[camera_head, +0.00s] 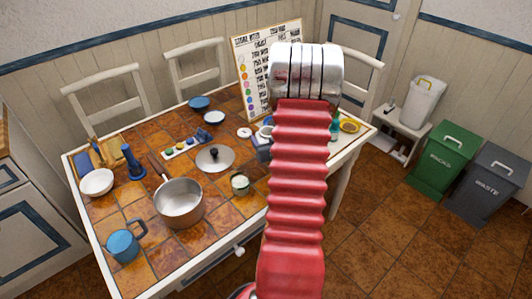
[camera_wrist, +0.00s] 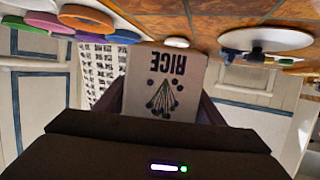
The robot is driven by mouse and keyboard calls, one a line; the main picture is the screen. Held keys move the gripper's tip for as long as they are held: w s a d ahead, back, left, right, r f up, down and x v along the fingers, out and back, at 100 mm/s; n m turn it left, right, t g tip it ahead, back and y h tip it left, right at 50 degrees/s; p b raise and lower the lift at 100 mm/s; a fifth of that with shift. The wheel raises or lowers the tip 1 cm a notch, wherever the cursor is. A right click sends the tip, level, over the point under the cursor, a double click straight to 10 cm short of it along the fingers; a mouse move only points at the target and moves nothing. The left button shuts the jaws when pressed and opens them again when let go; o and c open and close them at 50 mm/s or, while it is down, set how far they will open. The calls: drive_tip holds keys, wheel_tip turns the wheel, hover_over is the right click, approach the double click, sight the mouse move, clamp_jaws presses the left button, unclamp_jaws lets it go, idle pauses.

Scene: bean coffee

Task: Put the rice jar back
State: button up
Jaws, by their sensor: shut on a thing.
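The rice jar (camera_wrist: 163,82) is pale, with a dark RICE label and a plant drawing, upside down in the wrist view. My gripper (camera_wrist: 162,106) is shut on it, with a dark finger at either side. In the head view my red arm covers most of this spot; a small bluish part (camera_head: 263,152) beside the arm may be the gripper. I cannot tell there whether the jar touches the table (camera_head: 120,190).
The table holds a saucepan (camera_head: 178,204), a lid (camera_head: 215,157), a small glass jar (camera_head: 240,183), a blue mug (camera_head: 124,245) and a white bowl (camera_head: 97,182). A chart board (camera_head: 250,70) stands at the back. Green (camera_head: 444,157) and grey (camera_head: 487,182) bins stand right.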

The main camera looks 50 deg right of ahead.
drive_tip(key=shift+f, duration=1.25)
drive_tip(key=shift+f, duration=2.1)
drive_tip(key=shift+f, duration=0.1)
drive_tip(key=o, duration=1.5)
